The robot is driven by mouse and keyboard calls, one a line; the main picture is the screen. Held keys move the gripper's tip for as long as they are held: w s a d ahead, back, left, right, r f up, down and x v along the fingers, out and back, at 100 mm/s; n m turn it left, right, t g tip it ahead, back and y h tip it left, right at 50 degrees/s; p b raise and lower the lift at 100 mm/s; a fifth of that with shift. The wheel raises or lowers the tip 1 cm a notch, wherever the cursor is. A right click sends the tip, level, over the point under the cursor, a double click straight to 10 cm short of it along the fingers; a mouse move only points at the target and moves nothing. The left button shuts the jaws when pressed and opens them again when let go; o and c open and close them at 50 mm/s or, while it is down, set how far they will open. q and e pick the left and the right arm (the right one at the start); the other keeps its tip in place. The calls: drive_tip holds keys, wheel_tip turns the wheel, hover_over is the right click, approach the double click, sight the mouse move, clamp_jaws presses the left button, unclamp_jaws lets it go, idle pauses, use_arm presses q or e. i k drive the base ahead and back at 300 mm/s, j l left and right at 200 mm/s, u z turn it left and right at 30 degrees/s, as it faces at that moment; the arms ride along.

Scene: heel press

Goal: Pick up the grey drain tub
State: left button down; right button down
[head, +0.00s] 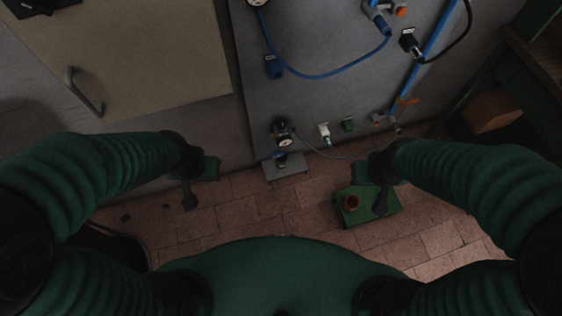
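A small light-grey box-like thing (286,168) sits low at the foot of the grey panel, below a gauge; it may be the drain tub, but I cannot see its inside. A dark round-rimmed thing (112,246) stands on the floor at lower left, partly hidden by my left arm; I cannot tell what it is. My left gripper (198,186) hangs left of the grey box, apart from it. My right gripper (376,190) hangs right of it, above a green box. No object shows clearly in either gripper, and their finger gaps are unclear.
The grey panel (330,100) holds a gauge (284,141), blue hoses and valves. A beige cabinet door (140,60) is at upper left. Brick floor between my grippers is mostly clear.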

sight(281, 161)
drive_tip(key=i+u, duration=0.35)
drive_tip(key=i+l+u, duration=0.1)
drive_tip(key=u, duration=0.25)
drive_tip(key=i+l+u, duration=0.2)
drive_tip(key=i+u, duration=0.15)
